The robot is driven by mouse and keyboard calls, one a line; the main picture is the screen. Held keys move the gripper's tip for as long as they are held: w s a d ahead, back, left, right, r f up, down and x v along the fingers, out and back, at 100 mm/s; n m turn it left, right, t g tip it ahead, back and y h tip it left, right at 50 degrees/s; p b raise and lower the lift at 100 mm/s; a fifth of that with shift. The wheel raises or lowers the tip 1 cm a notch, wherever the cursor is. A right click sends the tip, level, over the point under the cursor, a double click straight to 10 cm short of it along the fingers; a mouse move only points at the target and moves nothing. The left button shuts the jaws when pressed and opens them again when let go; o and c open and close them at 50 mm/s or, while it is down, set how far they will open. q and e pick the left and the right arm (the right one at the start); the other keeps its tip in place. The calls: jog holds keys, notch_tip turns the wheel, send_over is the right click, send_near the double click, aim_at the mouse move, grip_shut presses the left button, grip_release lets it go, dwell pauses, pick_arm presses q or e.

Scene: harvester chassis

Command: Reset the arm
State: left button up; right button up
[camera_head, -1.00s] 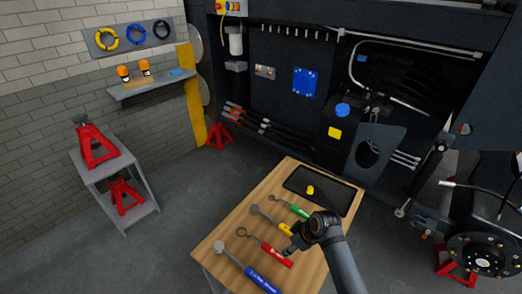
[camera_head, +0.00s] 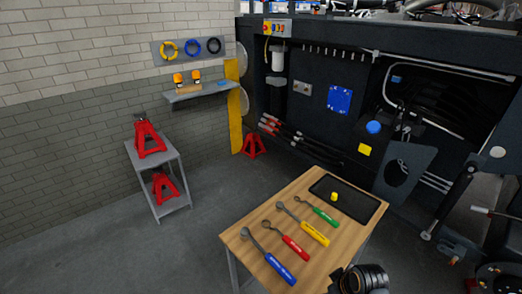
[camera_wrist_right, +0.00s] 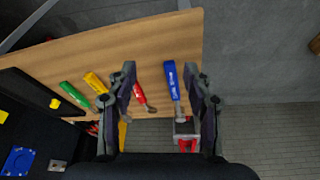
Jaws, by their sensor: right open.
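My right arm (camera_head: 360,279) shows only at the bottom edge of the head view, by the table's near right side; its fingers are not clear there. In the right wrist view my right gripper (camera_wrist_right: 164,88) is open and empty, with its two fingers apart above the wooden table (camera_wrist_right: 130,42). Between and beyond the fingers, the red-handled wrench (camera_wrist_right: 142,95) and blue-handled wrench (camera_wrist_right: 171,80) lie on the table below. The left finger partly covers the yellow-handled wrench (camera_wrist_right: 95,83). My left gripper is in neither view.
On the table (camera_head: 262,216) lie blue (camera_head: 279,268), red (camera_head: 294,247), yellow (camera_head: 314,233) and green (camera_head: 325,216) handled wrenches. A black tray (camera_head: 358,206) holds a small yellow piece (camera_head: 334,197). The harvester chassis (camera_head: 310,65) stands behind.

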jog(key=s+d+r+m+h, duration=0.35)
jog(key=s+r+m, duration=0.2)
jog(key=s, duration=0.55)
notch_tip(320, 180, down, 29)
jog(key=s+d+g+b, duration=0.1)
jog(key=s+d+b, duration=0.1)
jog(key=d+b, duration=0.15)
pick_arm(q)
notch_tip(320, 180, down, 6)
jog(key=s+b, duration=0.1)
jog(key=b, duration=0.1)
jog(key=shift+s+f+b, duration=0.25)
jog(key=shift+s+b, duration=0.1)
jog(key=shift+b, duration=0.05)
pick_arm(e)
jog(key=s+f+g, duration=0.1)
jog(key=s+f, duration=1.7)
jog(key=f, duration=0.1)
jog(key=shift+s+d+f+y, duration=0.2)
jog(key=shift+s+d+y, duration=0.1)
jog(key=shift+y, duration=0.15)
